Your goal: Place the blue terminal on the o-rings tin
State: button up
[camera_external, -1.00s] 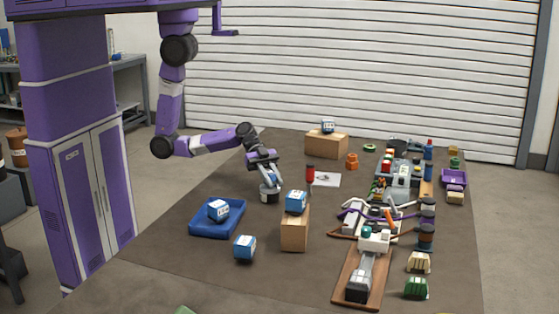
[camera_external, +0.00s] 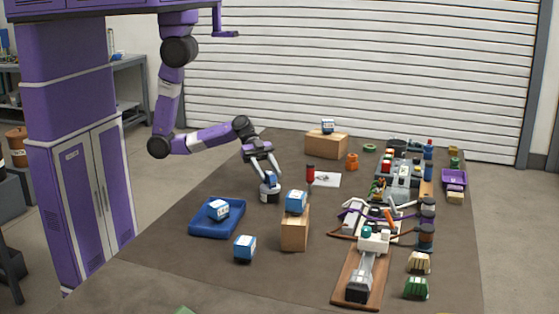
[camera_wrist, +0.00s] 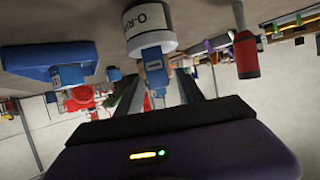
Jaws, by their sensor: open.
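The o-rings tin (camera_external: 270,196) is a short white cylinder with a dark base, standing on the table. It also shows in the wrist view (camera_wrist: 150,22), which is upside down, with part of its label readable. The small blue terminal (camera_external: 271,180) rests upright on the tin's top, and in the wrist view the terminal (camera_wrist: 154,68) touches the tin's end face. My gripper (camera_external: 268,172) is open, with its fingers spread to either side of the terminal and slightly above it. In the wrist view the gripper (camera_wrist: 156,88) shows gaps between fingers and terminal.
A blue tray (camera_external: 195,230) holding a blue-and-white box stands front left. A red bottle (camera_external: 310,174) stands just right of the tin. A cardboard box (camera_external: 294,232) topped with another blue-and-white box is at front right. Pump parts (camera_external: 375,240) crowd the table's right side.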

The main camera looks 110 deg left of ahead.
jog(key=v, duration=0.8)
jog(key=shift+b, duration=0.35)
